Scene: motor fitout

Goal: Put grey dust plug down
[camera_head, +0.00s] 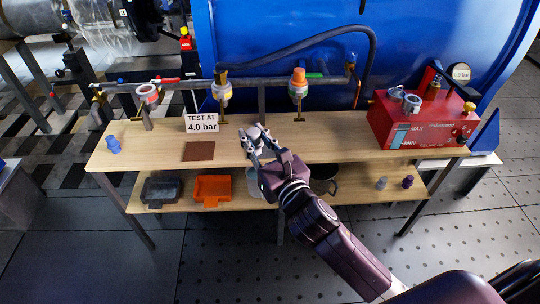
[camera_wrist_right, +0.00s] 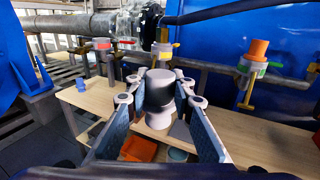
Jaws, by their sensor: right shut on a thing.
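My right gripper (camera_head: 257,140) is shut on the grey dust plug (camera_head: 255,131), above or at the wooden bench top, right of the brown mat. I cannot tell whether the plug touches the bench. In the right wrist view the plug (camera_wrist_right: 159,116) shows between the two fingers, with a dark grey part on top and a paler, flared part below. The fingers hide its sides. My left gripper is not in view.
The bench (camera_head: 340,150) has free room right of the gripper, up to a red test pump (camera_head: 420,125). The brown mat (camera_head: 199,151), a sign (camera_head: 201,123) and a blue plug (camera_head: 113,145) lie left. A pipe with valves (camera_head: 298,82) runs behind.

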